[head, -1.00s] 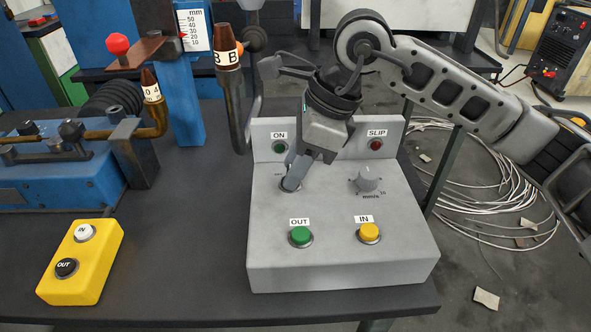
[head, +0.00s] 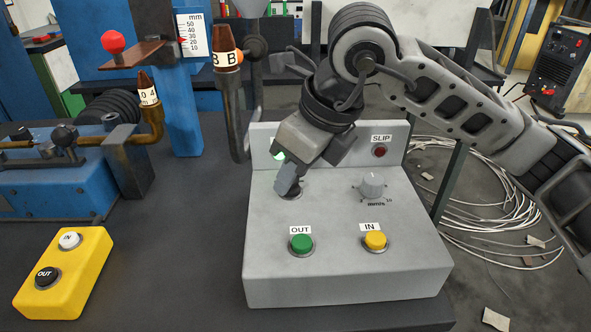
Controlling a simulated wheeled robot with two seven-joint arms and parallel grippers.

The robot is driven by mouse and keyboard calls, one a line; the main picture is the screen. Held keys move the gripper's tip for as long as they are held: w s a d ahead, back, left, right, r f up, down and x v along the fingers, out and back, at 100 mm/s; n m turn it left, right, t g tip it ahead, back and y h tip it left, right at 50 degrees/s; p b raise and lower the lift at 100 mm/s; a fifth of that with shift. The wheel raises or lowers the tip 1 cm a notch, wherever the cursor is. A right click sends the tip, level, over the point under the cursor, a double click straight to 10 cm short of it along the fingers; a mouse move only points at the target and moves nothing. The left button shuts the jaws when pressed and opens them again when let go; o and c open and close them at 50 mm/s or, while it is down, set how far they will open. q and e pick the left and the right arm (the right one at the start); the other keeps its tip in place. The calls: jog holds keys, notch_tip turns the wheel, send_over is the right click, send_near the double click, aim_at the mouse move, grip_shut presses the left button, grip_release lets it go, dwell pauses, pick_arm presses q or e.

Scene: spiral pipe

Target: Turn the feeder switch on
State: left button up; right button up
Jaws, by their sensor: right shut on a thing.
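The grey feeder control box (head: 345,280) sits at the right of the dark bench. The switch (head: 291,194) is on its upper left face, mostly hidden by my right gripper (head: 288,182). My right gripper points down and is shut on the switch. The red SLIP lamp (head: 379,151) looks dark. My left gripper is not in view.
The box also carries a grey knob (head: 372,185), a green OUT button (head: 301,243) and a yellow IN button (head: 375,240). A yellow two-button box (head: 64,272) lies at the left. Blue machinery (head: 60,190) with levers stands behind it. Coiled wire (head: 490,200) lies on the floor.

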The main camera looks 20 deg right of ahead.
dwell(0.3)
jog(key=o, duration=1)
jog(key=p+v, duration=0.2)
jog(key=v, duration=1.4)
jog(key=shift+s, duration=0.1)
